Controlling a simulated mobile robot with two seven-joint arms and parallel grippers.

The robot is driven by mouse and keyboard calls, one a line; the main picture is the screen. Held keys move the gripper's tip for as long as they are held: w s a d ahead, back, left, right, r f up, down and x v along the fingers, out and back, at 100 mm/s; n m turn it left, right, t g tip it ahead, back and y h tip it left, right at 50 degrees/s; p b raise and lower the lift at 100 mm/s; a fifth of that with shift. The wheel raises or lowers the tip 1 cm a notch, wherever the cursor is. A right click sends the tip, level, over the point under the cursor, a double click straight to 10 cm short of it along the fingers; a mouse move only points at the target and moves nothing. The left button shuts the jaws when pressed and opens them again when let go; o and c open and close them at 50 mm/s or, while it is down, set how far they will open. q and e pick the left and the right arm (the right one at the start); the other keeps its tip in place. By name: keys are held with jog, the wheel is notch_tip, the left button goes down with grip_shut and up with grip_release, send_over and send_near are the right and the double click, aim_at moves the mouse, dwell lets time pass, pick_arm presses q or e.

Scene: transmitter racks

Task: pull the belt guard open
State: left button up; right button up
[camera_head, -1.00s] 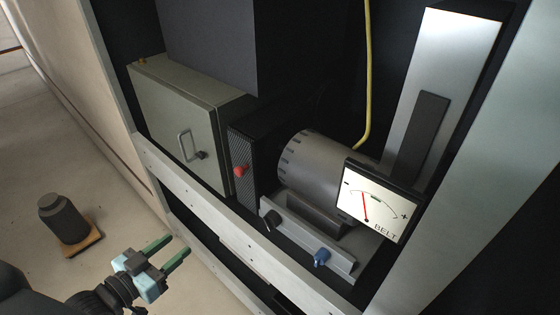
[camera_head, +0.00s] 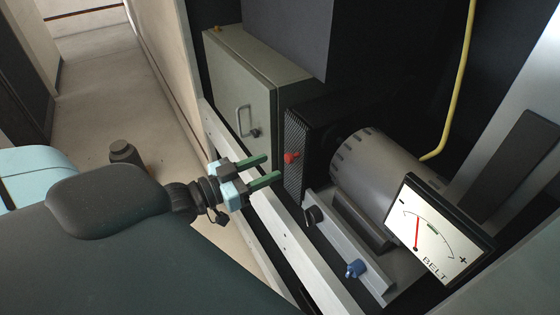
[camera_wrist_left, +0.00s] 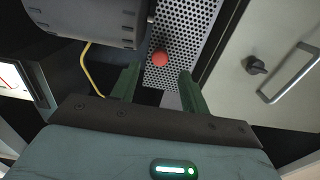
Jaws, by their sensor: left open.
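The belt guard (camera_head: 296,150) is a black perforated panel beside the grey motor. A red knob (camera_head: 291,157) sticks out of its face. In the left wrist view the guard's perforated face (camera_wrist_left: 182,62) and the red knob (camera_wrist_left: 160,58) show just beyond my fingers. My left gripper (camera_head: 273,168) is open and empty, its green fingers pointing at the guard, a short way left of the knob. In the left wrist view the open fingers (camera_wrist_left: 160,88) lie below the knob, which sits in line with the gap between them. My right gripper is not in view.
A grey-green cabinet (camera_head: 240,85) with a handle stands left of the guard. A pale frame rail (camera_head: 285,235) runs below the gripper.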

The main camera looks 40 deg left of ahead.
aim_at(286, 160)
pick_arm(q)
jog(key=shift+x, duration=2.3)
grip_shut()
